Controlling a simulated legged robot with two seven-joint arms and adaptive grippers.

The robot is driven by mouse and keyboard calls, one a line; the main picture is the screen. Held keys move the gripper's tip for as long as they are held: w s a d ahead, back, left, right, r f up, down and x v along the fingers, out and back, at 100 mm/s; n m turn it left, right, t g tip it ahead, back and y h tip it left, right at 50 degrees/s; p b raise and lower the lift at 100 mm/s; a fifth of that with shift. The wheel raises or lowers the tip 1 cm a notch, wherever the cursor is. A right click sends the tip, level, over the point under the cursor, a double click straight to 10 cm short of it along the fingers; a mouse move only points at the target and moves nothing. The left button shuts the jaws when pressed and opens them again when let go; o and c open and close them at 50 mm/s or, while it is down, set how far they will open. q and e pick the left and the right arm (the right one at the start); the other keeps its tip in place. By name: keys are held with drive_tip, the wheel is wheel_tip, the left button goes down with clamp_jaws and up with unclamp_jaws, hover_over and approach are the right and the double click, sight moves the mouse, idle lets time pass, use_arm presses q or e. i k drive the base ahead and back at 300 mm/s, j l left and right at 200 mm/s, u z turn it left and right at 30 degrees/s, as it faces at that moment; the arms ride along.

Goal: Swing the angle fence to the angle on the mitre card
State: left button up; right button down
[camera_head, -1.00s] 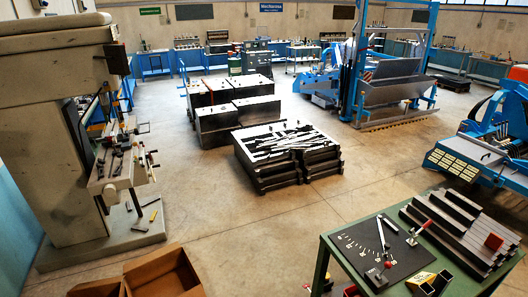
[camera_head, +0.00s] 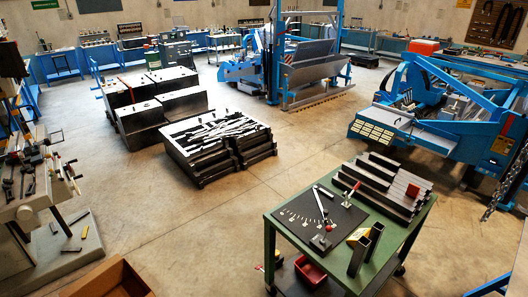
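A black plate (camera_head: 300,232) with a fan of white scale marks lies on a green bench (camera_head: 405,243) at the lower right. A slim pale bar (camera_head: 320,203), which looks like the angle fence, stands out on the plate across the scale. A small clamp-like part with a red knob (camera_head: 328,228) sits at the plate's front right. Neither of my grippers is in view.
Stepped dark bars (camera_head: 380,187) with a red block (camera_head: 412,190) fill the bench's back right. A red-handled lever (camera_head: 352,190) stands near them. Black square tubes (camera_head: 365,247) lie at the front. A red bin (camera_head: 310,272) sits below. Open floor lies left of the bench.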

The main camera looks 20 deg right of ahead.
sight(324, 212)
drive_tip(key=i+j+z, duration=0.15)
drive_tip(key=i, duration=0.25)
drive_tip(key=i+j+z, duration=0.15)
drive_tip(key=i, duration=0.3)
drive_tip(key=i+j+z, duration=0.15)
drive_tip(key=i, duration=0.25)
drive_tip(key=z, duration=1.8)
